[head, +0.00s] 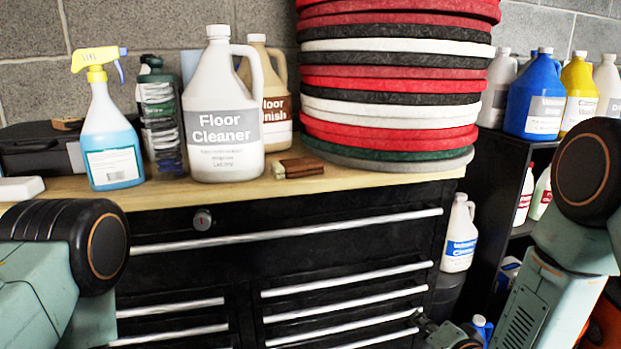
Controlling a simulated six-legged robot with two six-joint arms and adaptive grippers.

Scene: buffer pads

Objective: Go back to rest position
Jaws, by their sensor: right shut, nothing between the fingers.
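A stack of round buffer pads (390,85) in red, black, white, green and grey stands on the wooden top (385,178) of a black tool chest. My right gripper (428,328) shows only in part at the bottom edge, low in front of the chest's right side. It is shut and empty, apart from the pads. My right arm's links fill the right edge. My left arm's links show at the lower left, but its gripper is out of view.
A white floor cleaner jug (222,110), a blue spray bottle (108,130) and small brown blocks (298,168) stand on the chest top. A black shelf (500,170) with several bottles is at the right. A white jug (459,235) stands between chest and shelf.

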